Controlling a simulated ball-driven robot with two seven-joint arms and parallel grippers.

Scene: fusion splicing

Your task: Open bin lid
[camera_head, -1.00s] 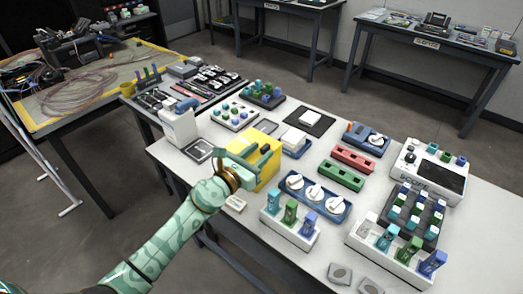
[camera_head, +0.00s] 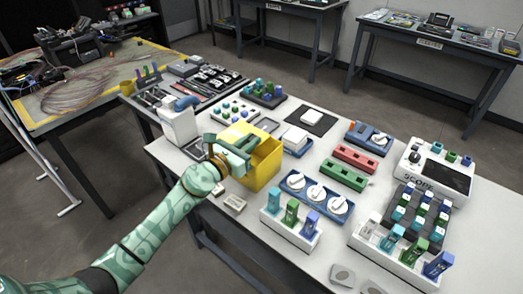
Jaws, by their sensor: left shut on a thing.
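The yellow bin (camera_head: 262,174) stands on the white table, left of the middle. Its yellow lid (camera_head: 233,132) is tilted up on the bin's left side, and the bin's inside shows to the right of it. My left gripper (camera_head: 241,150) is at the lid, over the bin's left part, and is shut on it. The gripper hides much of the lid and the exact grip. My right gripper is not in view.
A blue tray with round white reels (camera_head: 316,192) and a white holder with coloured clips (camera_head: 289,229) lie to the right. Small pale blocks (camera_head: 235,203) lie near the front edge.

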